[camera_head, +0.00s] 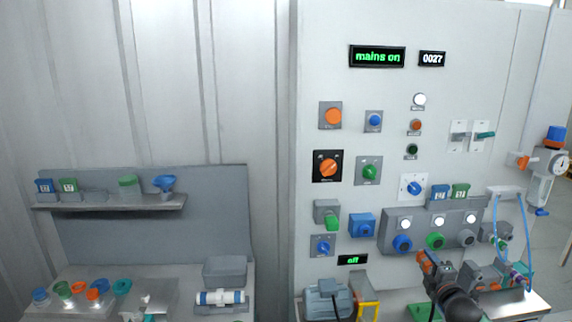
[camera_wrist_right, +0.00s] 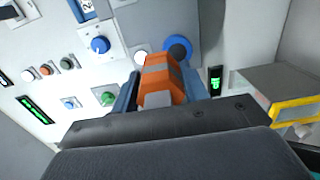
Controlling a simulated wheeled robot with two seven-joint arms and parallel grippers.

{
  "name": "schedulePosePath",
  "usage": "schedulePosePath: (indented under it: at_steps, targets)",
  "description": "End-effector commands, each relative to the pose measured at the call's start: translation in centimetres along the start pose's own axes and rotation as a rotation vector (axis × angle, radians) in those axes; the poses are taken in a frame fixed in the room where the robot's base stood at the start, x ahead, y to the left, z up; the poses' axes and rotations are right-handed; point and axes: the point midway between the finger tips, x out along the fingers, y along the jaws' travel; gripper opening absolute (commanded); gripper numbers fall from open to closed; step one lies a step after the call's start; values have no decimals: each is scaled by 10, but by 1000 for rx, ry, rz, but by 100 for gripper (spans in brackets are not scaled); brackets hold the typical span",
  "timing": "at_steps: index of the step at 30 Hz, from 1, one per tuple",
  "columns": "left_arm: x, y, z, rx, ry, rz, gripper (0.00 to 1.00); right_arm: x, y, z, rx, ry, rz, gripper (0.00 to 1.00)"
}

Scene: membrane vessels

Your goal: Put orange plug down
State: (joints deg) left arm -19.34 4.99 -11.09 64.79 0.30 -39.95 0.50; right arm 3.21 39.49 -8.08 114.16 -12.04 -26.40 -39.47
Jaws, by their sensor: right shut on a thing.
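The orange plug (camera_wrist_right: 160,80) is held between the fingers of my right gripper (camera_wrist_right: 158,95), in the middle of the right wrist view. In the head view the orange plug (camera_head: 425,262) shows at the tip of my right gripper (camera_head: 432,265), low in front of the panel. The gripper is below the row with the blue socket (camera_head: 402,243) and the green socket (camera_head: 435,240). In the right wrist view a blue round socket (camera_wrist_right: 177,48) shows just beyond the plug, apart from it as far as I can tell. My left gripper does not show.
A grey box (camera_head: 327,299) and a yellow frame (camera_head: 368,309) stand at the panel's foot, left of my right arm. Blue cables (camera_head: 496,225) hang at the right. A left bench holds several coloured caps and a grey bin (camera_head: 225,271). A shelf (camera_head: 110,202) is above it.

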Motion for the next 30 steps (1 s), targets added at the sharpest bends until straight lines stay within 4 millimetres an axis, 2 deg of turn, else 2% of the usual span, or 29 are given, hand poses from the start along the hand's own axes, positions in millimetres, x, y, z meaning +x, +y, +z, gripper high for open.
schedulePosePath:
  at_steps: [1,6,15,21,27,30]
  targets:
    - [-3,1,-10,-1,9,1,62,-10,-10,-23,6,3,-1,8]
    - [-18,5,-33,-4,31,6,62,-42,-30,-82,6,-1,-1,8]
    - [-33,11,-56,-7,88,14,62,-101,-74,-164,6,-4,-3,8]
    - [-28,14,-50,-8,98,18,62,-130,-112,-198,6,-7,-5,8]
    - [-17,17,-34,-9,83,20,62,-148,-148,-214,2,-16,-5,8]
    - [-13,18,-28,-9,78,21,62,-154,-160,-217,1,-19,-3,8]
